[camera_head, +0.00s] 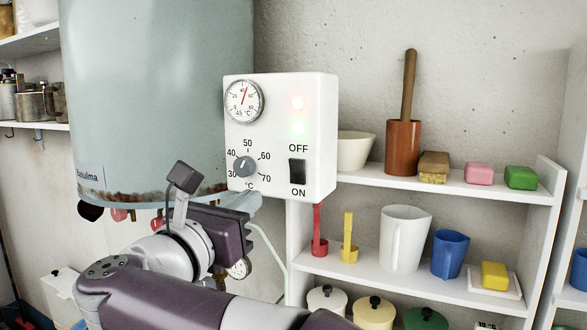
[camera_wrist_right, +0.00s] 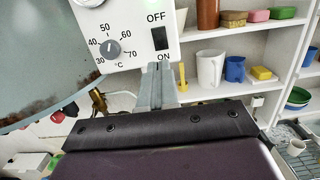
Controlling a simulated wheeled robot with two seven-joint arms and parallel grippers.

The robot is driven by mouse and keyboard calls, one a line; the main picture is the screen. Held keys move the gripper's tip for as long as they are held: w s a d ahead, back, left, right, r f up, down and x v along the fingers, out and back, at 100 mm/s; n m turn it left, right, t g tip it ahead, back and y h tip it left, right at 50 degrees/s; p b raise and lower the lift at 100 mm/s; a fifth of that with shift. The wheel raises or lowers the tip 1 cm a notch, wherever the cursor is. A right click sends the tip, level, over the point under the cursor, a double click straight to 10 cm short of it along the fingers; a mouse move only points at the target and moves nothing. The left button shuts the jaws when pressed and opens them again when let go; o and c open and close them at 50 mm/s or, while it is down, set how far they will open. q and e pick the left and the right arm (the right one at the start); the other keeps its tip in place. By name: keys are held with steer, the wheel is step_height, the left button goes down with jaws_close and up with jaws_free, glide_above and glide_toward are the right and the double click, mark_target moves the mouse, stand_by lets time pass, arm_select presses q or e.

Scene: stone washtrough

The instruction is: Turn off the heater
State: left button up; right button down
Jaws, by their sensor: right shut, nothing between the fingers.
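The heater is a pale blue-grey tank (camera_head: 160,90) with a white control box (camera_head: 262,150) on its front. The box has a round thermometer (camera_head: 243,100), a grey temperature knob (camera_head: 243,167) and a black rocker switch (camera_head: 297,171) between OFF above and ON below. My right gripper (camera_head: 252,200) is shut and empty, just below the box. In the right wrist view its fingertips (camera_wrist_right: 158,68) are just under the ON label, below the switch (camera_wrist_right: 160,39); contact cannot be told. My left gripper is not in view.
White shelves (camera_head: 420,183) stand to the right, holding a bowl (camera_head: 354,150), a brown pot (camera_head: 403,148), soaps, a white jug (camera_head: 402,240) and a blue cup (camera_head: 448,254). Pipes and a gauge (camera_head: 240,268) sit below the tank.

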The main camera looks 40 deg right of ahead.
mark_target(297, 165)
steer(key=p+x, duration=0.2)
steer(key=x, duration=0.2)
steer(key=p+x, duration=0.3)
steer(key=x, duration=0.1)
steer(key=p+x, duration=0.3)
steer(key=x, duration=0.1)
steer(key=shift+w+d+r, duration=0.15)
steer(key=shift+d+r, duration=0.15)
steer(key=shift+r, duration=0.05)
steer(key=shift+w+d+f+p, duration=0.15)
steer(key=shift+w+d+p, duration=0.15)
steer(key=shift+d+p, duration=0.3)
